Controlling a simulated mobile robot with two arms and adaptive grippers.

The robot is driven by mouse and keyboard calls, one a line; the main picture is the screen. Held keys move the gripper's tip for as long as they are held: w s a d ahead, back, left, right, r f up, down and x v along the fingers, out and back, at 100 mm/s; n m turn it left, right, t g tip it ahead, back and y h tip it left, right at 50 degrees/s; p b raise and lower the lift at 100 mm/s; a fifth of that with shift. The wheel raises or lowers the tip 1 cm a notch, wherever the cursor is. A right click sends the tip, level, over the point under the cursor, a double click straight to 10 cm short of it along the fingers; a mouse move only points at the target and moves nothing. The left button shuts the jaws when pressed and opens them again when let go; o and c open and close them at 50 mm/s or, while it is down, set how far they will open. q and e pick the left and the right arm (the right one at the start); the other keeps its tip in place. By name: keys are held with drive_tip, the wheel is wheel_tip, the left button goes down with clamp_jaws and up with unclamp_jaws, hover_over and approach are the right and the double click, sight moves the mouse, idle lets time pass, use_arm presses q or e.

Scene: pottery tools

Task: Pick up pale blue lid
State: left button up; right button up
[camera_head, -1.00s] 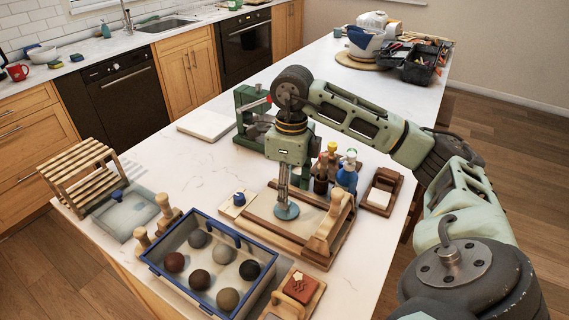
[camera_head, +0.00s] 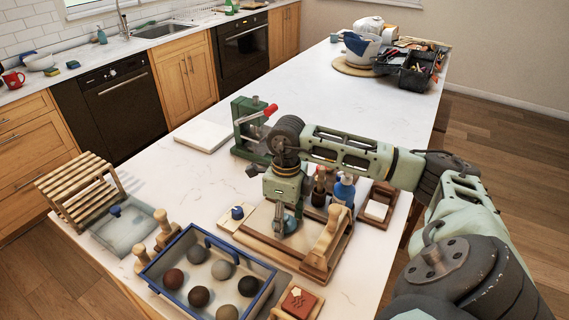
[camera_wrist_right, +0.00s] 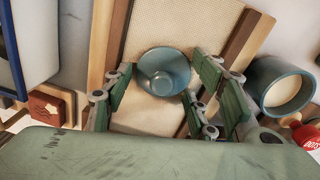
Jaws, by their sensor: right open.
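The pale blue lid (camera_head: 287,226), round with a raised knob, lies on the beige surface of a wood-framed board (camera_head: 255,217). It also shows in the right wrist view (camera_wrist_right: 163,72), knob towards the camera. My right gripper (camera_head: 285,208) points down over the lid, low above the board. In the wrist view, the open green fingers of this gripper (camera_wrist_right: 168,95) stand to the left and right of the lid, with gaps on both sides. The head view hides part of the lid behind the gripper. My left gripper is not in view.
A blue-rimmed crate of clay balls (camera_head: 176,237) stands front left of the board. A pale blue open jar (camera_wrist_right: 281,84) is close right in the wrist view. The counter's far middle is clear.

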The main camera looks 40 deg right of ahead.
drive_tip(key=c, duration=0.8)
drive_tip(key=shift+c, duration=0.2)
